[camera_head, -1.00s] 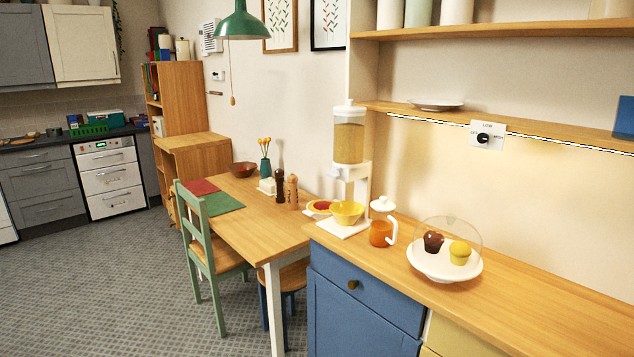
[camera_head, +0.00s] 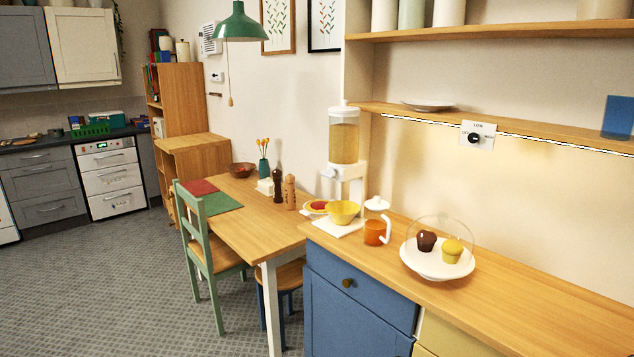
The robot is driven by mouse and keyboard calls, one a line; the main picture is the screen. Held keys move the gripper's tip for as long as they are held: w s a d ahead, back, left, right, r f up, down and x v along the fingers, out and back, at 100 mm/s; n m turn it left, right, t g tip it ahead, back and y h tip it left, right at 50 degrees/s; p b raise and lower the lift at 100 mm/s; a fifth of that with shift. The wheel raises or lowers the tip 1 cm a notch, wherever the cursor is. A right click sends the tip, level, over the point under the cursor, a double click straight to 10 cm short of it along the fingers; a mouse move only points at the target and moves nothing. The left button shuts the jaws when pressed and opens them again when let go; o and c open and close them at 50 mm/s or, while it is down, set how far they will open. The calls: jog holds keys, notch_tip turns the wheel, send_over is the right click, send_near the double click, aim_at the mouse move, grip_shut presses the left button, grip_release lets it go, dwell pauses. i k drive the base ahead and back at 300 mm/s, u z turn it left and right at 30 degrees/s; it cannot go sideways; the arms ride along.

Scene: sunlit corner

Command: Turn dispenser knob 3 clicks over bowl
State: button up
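The dispenser (camera_head: 344,140) stands at the left end of the wooden counter, against the wall. It has a clear hopper holding tan contents, a white lid and a white stand. Its small white knob (camera_head: 329,173) shows at the front left, below the hopper; its exact turn angle is too small to tell. The yellow bowl (camera_head: 343,211) sits upright on the white base, below the dispenser's outlet. What is inside the bowl is not clear. My gripper is not in view.
A glass jug (camera_head: 376,228) with orange liquid stands close right of the bowl. A domed cake stand (camera_head: 437,258) with two muffins is farther right. A plate with red food (camera_head: 316,207) lies left of the bowl. A shelf (camera_head: 500,128) overhangs the counter.

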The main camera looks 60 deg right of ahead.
aim_at(330, 173)
jog(key=z, duration=0.05)
jog(key=i, duration=1)
jog(key=u, duration=0.15)
jog(key=k, duration=0.95)
jog(key=z, duration=0.15)
jog(key=i, duration=0.65)
